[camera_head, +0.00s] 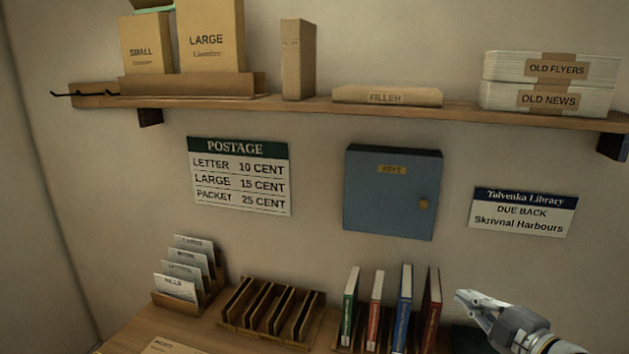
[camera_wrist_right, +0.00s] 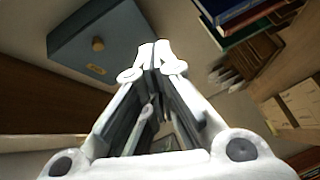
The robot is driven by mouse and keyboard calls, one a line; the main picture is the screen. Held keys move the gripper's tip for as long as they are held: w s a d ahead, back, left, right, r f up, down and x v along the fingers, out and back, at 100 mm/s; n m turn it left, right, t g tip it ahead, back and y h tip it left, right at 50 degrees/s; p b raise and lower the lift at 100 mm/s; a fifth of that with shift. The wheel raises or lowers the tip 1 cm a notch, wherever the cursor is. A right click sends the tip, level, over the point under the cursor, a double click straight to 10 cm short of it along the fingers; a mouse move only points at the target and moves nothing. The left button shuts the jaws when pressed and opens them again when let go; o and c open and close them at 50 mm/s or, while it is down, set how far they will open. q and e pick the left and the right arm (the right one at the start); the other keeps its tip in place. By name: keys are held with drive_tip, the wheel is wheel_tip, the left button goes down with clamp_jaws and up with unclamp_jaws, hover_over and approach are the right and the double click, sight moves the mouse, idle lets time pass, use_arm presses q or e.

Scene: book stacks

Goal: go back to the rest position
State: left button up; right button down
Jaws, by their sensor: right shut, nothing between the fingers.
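My right gripper (camera_head: 466,297) shows at the lower right in the head view, in the air just right of the row of books. It is shut and empty. In the right wrist view its fingers (camera_wrist_right: 151,52) meet at the tips with nothing between them. My left gripper is in neither view.
Several upright books (camera_head: 403,308) stand on the desk close left of my right gripper. Left of them are a slotted wooden rack (camera_head: 270,310) and a card holder (camera_head: 190,275). A blue key cabinet (camera_head: 392,195) and a loaded shelf (camera_head: 460,112) are on the wall above.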

drive_tip(key=s+a+f+m+g+h, duration=0.2)
drive_tip(key=s+a+f+m, duration=0.2)
drive_tip(key=s+f, duration=0.3)
drive_tip(key=s+a+f+m+g+h, duration=0.2)
drive_tip(key=s+a+f+m, duration=0.25)
drive_tip(key=f, duration=0.45)
drive_tip(key=s+a+f+m+g+h, duration=0.1)
drive_tip(key=s+f+m+g, duration=0.3)
drive_tip(key=s, duration=0.7)
drive_tip(key=s+a+f+m+g, duration=0.1)
drive_tip(key=s+f+m+g, duration=0.3)
drive_tip(key=s, duration=0.7)
wheel_tip(320, 180, down, 28)
drive_tip(key=s+g+b, duration=0.1)
drive_tip(key=s, duration=0.1)
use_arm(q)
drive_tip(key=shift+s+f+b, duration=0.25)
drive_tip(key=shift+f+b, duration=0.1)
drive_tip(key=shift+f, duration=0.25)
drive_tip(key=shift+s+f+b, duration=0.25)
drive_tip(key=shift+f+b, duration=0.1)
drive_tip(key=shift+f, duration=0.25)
use_arm(e)
drive_tip(key=s+d+f+g, duration=0.1)
drive_tip(key=s+d+f, duration=0.1)
drive_tip(key=s+f, duration=1.4)
drive_tip(key=shift+s+d+f+g, duration=0.25)
drive_tip(key=shift+s+f+g, duration=0.05)
drive_tip(key=shift+s, duration=0.05)
drive_tip(key=shift+n, duration=0.25)
